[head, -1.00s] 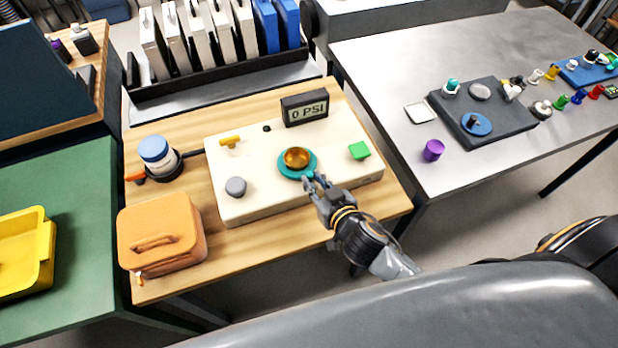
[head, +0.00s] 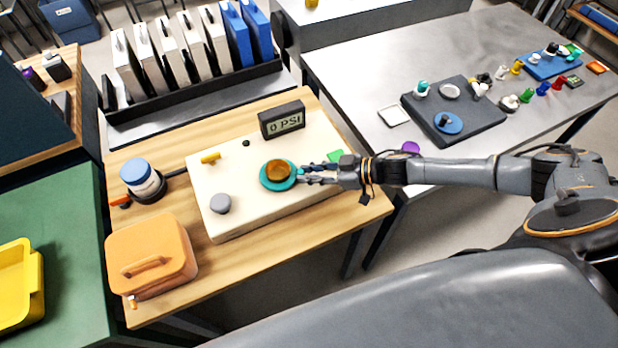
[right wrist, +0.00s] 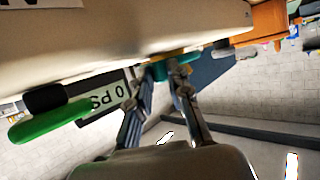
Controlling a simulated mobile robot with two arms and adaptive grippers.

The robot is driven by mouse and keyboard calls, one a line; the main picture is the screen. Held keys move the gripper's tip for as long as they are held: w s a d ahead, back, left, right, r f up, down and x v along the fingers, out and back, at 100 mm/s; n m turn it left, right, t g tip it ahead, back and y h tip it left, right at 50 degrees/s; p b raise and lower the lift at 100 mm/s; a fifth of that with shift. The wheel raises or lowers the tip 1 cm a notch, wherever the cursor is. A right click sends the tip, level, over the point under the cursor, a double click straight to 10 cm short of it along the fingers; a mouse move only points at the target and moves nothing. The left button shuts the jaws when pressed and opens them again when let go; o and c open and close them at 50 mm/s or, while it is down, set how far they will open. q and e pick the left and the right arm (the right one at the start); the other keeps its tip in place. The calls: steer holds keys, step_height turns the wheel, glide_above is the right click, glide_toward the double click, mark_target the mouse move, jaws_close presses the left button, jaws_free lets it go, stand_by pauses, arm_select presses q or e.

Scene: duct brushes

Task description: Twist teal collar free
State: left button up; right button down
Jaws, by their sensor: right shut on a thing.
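The teal collar (head: 267,186) sits around an amber dome (head: 278,169) on the cream panel box (head: 232,228). My right gripper (head: 303,174) reaches in from the right, low beside the collar, and is shut on its near right edge. In the right wrist view the teal collar (right wrist: 160,70) shows between the fingertips of my right gripper (right wrist: 160,80), under the tilted box (right wrist: 110,40). The far side of the collar is hidden there. My left gripper is not in view.
A display (head: 282,119) reading 0 PSI stands behind the collar. An orange case (head: 150,255) stands beside the box.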

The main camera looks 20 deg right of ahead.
steer(key=shift+w+d+n+g+y, duration=0.2)
steer(key=shift+w+n+g+y, duration=0.3)
steer(key=shift+n+g, duration=0.1)
steer(key=c, duration=1.3)
jaws_free()
steer(key=shift+a, duration=0.1)
steer(key=shift+o, duration=0.2)
steer(key=v, duration=1.2)
steer(key=shift+w, duration=0.15)
